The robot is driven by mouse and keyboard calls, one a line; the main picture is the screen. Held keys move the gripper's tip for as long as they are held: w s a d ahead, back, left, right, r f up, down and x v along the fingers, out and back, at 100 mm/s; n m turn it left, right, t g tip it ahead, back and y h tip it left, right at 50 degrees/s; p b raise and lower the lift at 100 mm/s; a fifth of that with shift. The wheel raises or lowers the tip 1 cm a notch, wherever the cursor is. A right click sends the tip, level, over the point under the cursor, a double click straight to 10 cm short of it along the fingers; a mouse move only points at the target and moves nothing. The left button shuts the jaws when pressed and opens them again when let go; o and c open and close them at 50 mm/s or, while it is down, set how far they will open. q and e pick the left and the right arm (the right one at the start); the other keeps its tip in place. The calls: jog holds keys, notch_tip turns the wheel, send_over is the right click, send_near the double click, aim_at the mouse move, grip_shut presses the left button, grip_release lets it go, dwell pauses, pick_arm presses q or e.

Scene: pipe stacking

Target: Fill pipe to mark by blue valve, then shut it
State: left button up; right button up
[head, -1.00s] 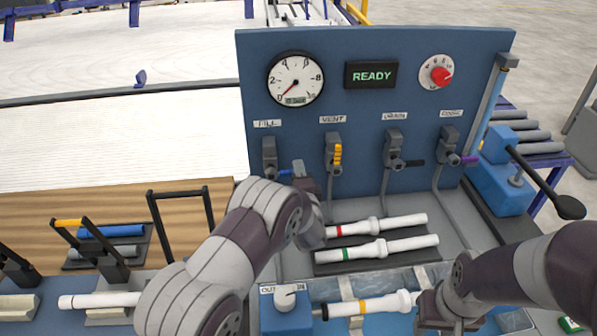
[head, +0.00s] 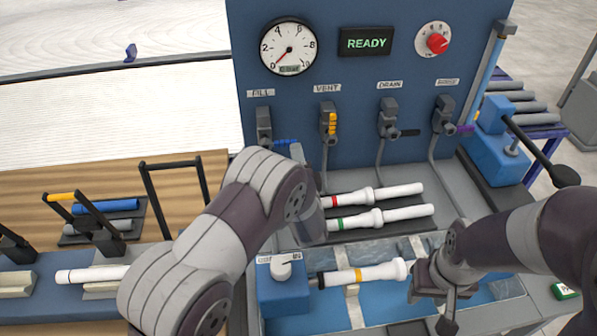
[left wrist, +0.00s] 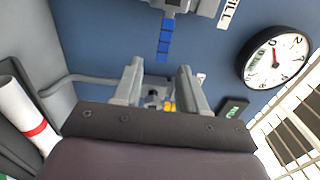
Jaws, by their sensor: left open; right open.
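The blue valve handle (head: 285,142) is on the FILL valve (head: 264,125), at the panel's left. It also shows in the left wrist view (left wrist: 165,40), beyond the fingertips. My left gripper (left wrist: 158,75) is open and empty just short of it; in the head view my arm mostly hides it. A white pipe with an orange band (head: 360,275) lies in the water basin, one end at the blue OUT/IN block (head: 283,285). My right gripper (head: 418,280) is open beside its other end; contact is unclear. The gauge (head: 289,47) needle sits near zero. The display (head: 366,41) reads READY.
VENT has a yellow handle (head: 332,124), DRAIN a black one (head: 408,133), and the rightmost valve a purple one (head: 465,129). Two white pipes, red-banded (head: 345,198) and green-banded (head: 380,217), lie behind the basin. A blue pump with a black lever (head: 540,165) stands right.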

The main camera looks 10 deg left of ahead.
pick_arm(q)
jog(key=v, duration=0.6)
jog(key=shift+s, duration=0.15)
jog(key=s+a+n+g+h, duration=0.1)
jog(key=s+a+n+g, duration=0.2)
jog(key=s+n+g, duration=0.2)
jog(key=s+a+n+g+h, duration=0.2)
jog(key=s+n+g, duration=0.3)
jog(key=s, duration=0.6)
jog(key=s+a+n+g+h, duration=0.2)
jog(key=s+a+n+g, duration=0.2)
jog(key=s, duration=0.4)
jog(key=shift+s+a+f+n+g, duration=0.25)
jog(key=shift+a+f+n+g, duration=0.2)
jog(key=shift+g, duration=0.55)
